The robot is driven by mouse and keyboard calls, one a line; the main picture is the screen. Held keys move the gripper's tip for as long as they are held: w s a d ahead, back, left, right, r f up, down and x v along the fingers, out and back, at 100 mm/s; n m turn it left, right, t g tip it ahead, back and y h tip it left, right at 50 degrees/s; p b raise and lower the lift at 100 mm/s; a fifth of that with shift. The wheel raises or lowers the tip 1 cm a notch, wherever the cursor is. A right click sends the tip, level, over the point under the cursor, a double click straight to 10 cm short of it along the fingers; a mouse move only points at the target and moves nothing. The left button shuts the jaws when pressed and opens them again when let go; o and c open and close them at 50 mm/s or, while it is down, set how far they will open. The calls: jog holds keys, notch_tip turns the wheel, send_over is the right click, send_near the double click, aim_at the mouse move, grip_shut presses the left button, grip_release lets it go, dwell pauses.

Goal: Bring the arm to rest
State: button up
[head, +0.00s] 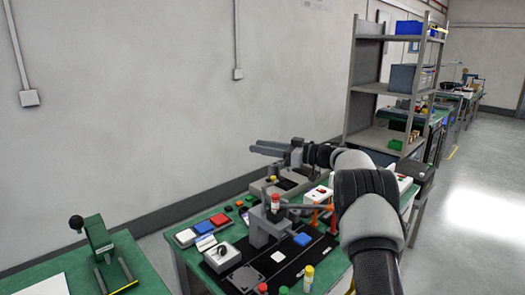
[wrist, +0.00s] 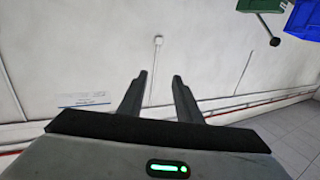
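My arm (head: 368,210) reaches out from the lower right in the head view, over the workbench. My gripper (head: 262,147) is held in the air above the bench, its fingers pointing left toward the wall. In the wrist view my gripper (wrist: 160,76) shows two dark fingers standing apart with only pale wall between them. It is open and empty, and touches nothing that I can see.
The green workbench (head: 190,268) below carries a grey fixture (head: 262,226), a red-and-white capped container (head: 275,203) and several small parts. A grey shelf rack (head: 366,85) stands behind. A second green bench (head: 150,275) with a lever press (head: 100,245) is at lower left. Floor is clear at right.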

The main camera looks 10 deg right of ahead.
jog(key=shift+r, duration=0.15)
jog(key=d+r+m+t+h+p, duration=0.2)
jog(key=r+m+t+h, duration=0.15)
jog(key=r, duration=0.75)
jog(key=d+r+m+t+h+p, duration=0.1)
jog(key=d+r+m+t+h, duration=0.25)
jog(key=r, duration=0.65)
jog(key=s+d+r+m+t+h+p, duration=0.15)
jog(key=s+d+r+m+h, duration=0.3)
jog(key=s+h, duration=0.45)
jog(key=s+a+f+g+p, duration=0.1)
jog(key=s+f+g, duration=0.3)
jog(key=s, duration=1)
jog(key=s+a+f+g+p, duration=0.2)
jog(key=s+a+f+g, duration=0.2)
jog(key=s+f, duration=0.5)
jog(key=s+a+f+g+p, duration=0.2)
jog(key=s+f+g, duration=0.2)
jog(key=s, duration=1.6)
notch_tip(320, 180, down, 2)
jog(key=shift+a+f+y, duration=0.25)
jog(key=shift+a+y, duration=0.05)
